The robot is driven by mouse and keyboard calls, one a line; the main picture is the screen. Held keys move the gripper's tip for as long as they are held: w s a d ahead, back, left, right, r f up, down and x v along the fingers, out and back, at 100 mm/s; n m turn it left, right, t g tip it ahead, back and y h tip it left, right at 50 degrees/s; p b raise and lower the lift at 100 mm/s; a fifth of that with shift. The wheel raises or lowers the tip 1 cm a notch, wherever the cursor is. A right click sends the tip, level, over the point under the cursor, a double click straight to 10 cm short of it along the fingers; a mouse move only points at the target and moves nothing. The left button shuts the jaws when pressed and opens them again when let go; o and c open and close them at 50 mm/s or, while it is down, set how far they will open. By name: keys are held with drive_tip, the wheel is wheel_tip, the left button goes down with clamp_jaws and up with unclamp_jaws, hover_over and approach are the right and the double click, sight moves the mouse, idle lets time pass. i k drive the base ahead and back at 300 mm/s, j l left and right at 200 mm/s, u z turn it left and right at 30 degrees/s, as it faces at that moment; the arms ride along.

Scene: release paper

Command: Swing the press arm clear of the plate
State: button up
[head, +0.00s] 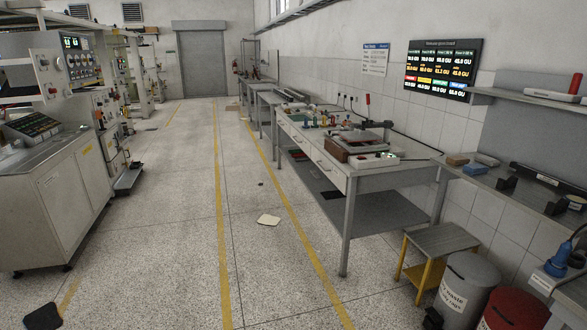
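A small press stands on the near end of the long grey workbench (347,172) in the head view. It has a brown and grey base (338,151) with a pale flat plate (357,142) on top. A dark press arm (372,125) lies across above the plate, with an upright red-tipped handle (368,99) near it. At this distance I cannot tell whether the arm touches the plate. A white control box (374,160) with a green light sits in front of the press. My gripper is not in view.
A yellow-legged step stool (440,240), a grey bin (467,283) and a red bin (514,309) stand right of the bench. A paper sheet (268,220) lies on the floor. The aisle between yellow lines is mostly clear. Machine cabinets (70,195) stand left.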

sight(386, 124)
drive_tip(key=i, duration=1.85)
